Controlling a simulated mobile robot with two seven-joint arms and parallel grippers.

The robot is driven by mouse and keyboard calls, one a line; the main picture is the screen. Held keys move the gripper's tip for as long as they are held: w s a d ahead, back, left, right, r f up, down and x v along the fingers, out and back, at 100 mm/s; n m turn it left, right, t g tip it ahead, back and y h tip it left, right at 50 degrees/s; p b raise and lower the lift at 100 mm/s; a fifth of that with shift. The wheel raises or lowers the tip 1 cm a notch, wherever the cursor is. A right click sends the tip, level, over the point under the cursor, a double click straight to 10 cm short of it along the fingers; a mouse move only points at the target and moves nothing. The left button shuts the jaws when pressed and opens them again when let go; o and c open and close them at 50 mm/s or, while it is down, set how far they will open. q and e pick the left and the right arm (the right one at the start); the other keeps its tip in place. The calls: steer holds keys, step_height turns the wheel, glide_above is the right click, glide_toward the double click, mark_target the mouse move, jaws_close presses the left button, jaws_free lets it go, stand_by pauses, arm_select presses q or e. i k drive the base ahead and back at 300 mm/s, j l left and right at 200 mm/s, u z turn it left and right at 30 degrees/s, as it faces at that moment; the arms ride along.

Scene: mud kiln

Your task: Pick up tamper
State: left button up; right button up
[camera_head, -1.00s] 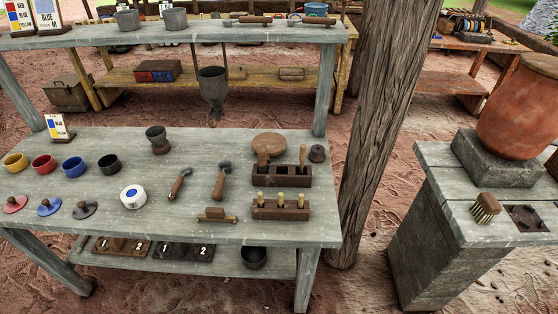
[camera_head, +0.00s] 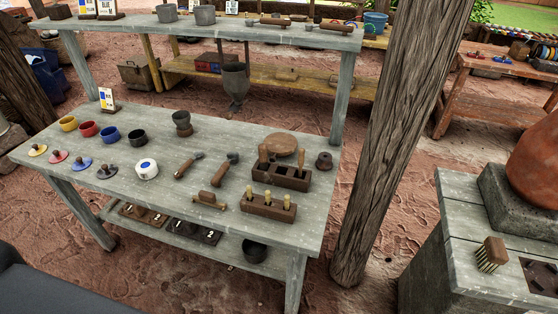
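Several tools stand on the grey wooden workbench (camera_head: 225,220). A small dark brown round piece with a knob-like top (camera_head: 324,160) stands at the bench's right end and may be the tamper; I cannot tell for sure. To its left are a round wooden paddle-like piece (camera_head: 281,144) and a dark wooden holder (camera_head: 290,182) with upright handles. Two wooden-handled tools (camera_head: 189,166) (camera_head: 225,169) lie mid-bench. Neither of my grippers is in view.
Colored cups (camera_head: 109,135) and lids (camera_head: 80,164) fill the bench's left. A white round container (camera_head: 146,169) sits near the middle. A thick wooden post (camera_head: 386,150) stands close to the right end. A stone block (camera_head: 455,245) with a brush (camera_head: 491,254) is further right.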

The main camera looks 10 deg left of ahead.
mark_target(263, 148)
steer(key=l, duration=1.45)
